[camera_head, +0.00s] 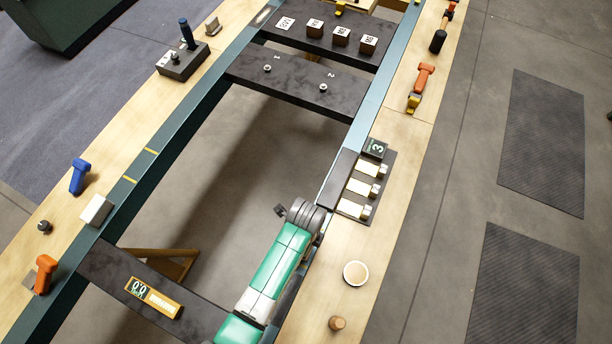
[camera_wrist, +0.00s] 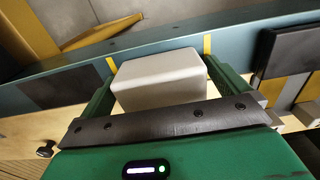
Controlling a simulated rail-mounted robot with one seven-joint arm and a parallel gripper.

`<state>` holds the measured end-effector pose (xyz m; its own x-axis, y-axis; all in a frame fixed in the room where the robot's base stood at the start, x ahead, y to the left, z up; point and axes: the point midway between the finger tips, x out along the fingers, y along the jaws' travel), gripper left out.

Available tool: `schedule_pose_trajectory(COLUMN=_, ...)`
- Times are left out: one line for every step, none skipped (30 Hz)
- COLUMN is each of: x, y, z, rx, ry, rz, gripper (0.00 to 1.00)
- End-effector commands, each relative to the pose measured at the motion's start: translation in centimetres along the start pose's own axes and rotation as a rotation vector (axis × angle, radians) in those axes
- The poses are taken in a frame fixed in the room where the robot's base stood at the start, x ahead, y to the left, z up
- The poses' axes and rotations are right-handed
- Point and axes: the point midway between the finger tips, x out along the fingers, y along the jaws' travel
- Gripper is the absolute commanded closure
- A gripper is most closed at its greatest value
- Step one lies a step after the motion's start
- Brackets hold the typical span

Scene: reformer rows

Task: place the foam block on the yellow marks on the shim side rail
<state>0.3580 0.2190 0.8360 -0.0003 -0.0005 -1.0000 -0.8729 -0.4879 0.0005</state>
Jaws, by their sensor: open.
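The foam block (camera_wrist: 160,80) is a pale, rounded white block in the wrist view. It sits between the two green fingers of my open gripper (camera_wrist: 160,74), with very little room at either side. The teal side rail (camera_wrist: 155,52) passes under and behind it. One yellow mark (camera_wrist: 111,65) shows just beyond its left end and another yellow mark (camera_wrist: 207,46) just beyond its right end. The block's underside is hidden, so I cannot tell how it rests. In the head view my arm covers the gripper and this stretch of the right rail (camera_head: 372,105).
The frame's middle is open.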

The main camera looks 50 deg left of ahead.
Motion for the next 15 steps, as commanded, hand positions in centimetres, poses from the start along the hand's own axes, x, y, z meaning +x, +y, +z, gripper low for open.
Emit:
schedule_pose_trajectory(x=-0.7, y=-0.1, z=0.0, rx=0.000, ry=0.000, rz=-0.002, gripper=0.00)
schedule_pose_trajectory(x=-1.2, y=-0.1, z=0.0, rx=0.000, ry=0.001, rz=-0.003, gripper=0.00)
schedule_pose_trajectory(x=-2.1, y=-0.1, z=-0.1, rx=0.001, ry=0.000, rz=-0.004, gripper=0.00)
schedule_pose_trajectory(x=-2.8, y=-0.1, z=-0.1, rx=0.001, ry=0.000, rz=-0.004, gripper=0.00)
schedule_pose_trajectory(x=-3.7, y=-0.1, z=0.0, rx=0.000, ry=0.000, rz=-0.005, gripper=0.00)
schedule_pose_trajectory(x=-4.8, y=-0.1, z=0.0, rx=0.001, ry=0.000, rz=-0.006, gripper=0.00)
schedule_pose_trajectory(x=-5.5, y=-0.1, z=-0.1, rx=0.002, ry=0.000, rz=-0.005, gripper=0.00)
schedule_pose_trajectory(x=-6.3, y=-0.1, z=-0.1, rx=0.002, ry=0.000, rz=-0.005, gripper=0.00)
schedule_pose_trajectory(x=-7.3, y=-0.1, z=0.0, rx=0.001, ry=0.000, rz=-0.005, gripper=0.00)
schedule_pose_trajectory(x=-8.0, y=-0.1, z=0.0, rx=0.001, ry=0.000, rz=-0.004, gripper=0.00)
schedule_pose_trajectory(x=-8.7, y=-0.1, z=0.0, rx=0.001, ry=0.000, rz=-0.005, gripper=0.00)
schedule_pose_trajectory(x=-9.5, y=-0.1, z=0.0, rx=0.001, ry=0.000, rz=-0.004, gripper=0.00)
schedule_pose_trajectory(x=-10.0, y=-0.1, z=0.0, rx=0.001, ry=0.000, rz=-0.004, gripper=0.00)
schedule_pose_trajectory(x=-10.5, y=-0.1, z=0.0, rx=0.001, ry=0.000, rz=-0.003, gripper=0.00)
schedule_pose_trajectory(x=-11.0, y=-0.1, z=0.0, rx=0.001, ry=0.000, rz=-0.003, gripper=0.00)
